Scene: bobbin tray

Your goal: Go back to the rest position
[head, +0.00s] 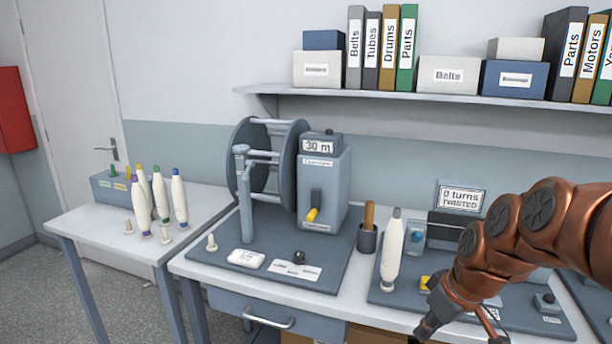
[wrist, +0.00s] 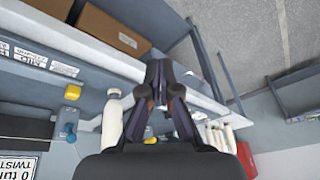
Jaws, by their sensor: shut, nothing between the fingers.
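My gripper (wrist: 157,88) is shut and empty, its two dark fingers together in the middle of the wrist view. In the head view my gripper (head: 462,336) is low at the right, in front of the bench's front edge, its tips partly cut off by the picture's bottom. My copper arm comes in from the right and hides part of the twist station. A white bobbin (head: 391,252) stands upright on the right-hand board, left of my gripper; it also shows in the wrist view (wrist: 112,120).
A winding machine (head: 323,190) with a large reel stands mid-bench. A pen cup (head: 367,238) stands between the boards. Several bobbins (head: 160,194) stand on the left side table. A shelf (head: 350,92) with binders runs above. The floor (head: 95,285) at left is clear.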

